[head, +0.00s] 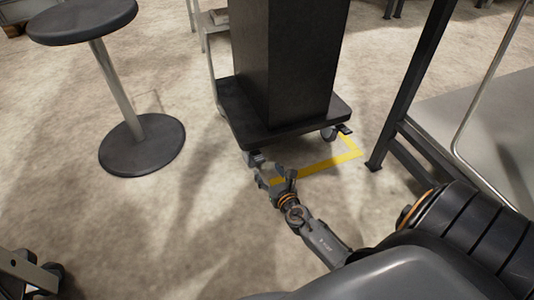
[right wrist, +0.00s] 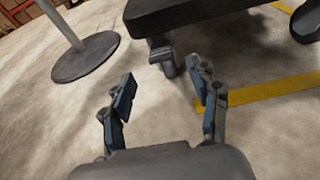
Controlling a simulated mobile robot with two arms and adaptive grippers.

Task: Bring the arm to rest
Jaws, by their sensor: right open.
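My right arm (head: 325,240) reaches forward from the lower right in the head view. My right gripper (head: 270,175) is at its end, over the floor in front of the black wheeled column's base. In the right wrist view the right gripper (right wrist: 162,88) is open, with two blue-padded fingers apart and nothing between them but floor. A caster of the black base shows just beyond the fingers; I cannot tell how close it is. My left gripper is not in view.
The black column (head: 285,60) stands on a wheeled base (head: 290,128) by yellow floor tape (head: 325,165). A black round stool (head: 82,18) with a disc foot (head: 142,146) stands to the left. A dark frame post (head: 412,85) rises at the right. The floor between stool and column is clear.

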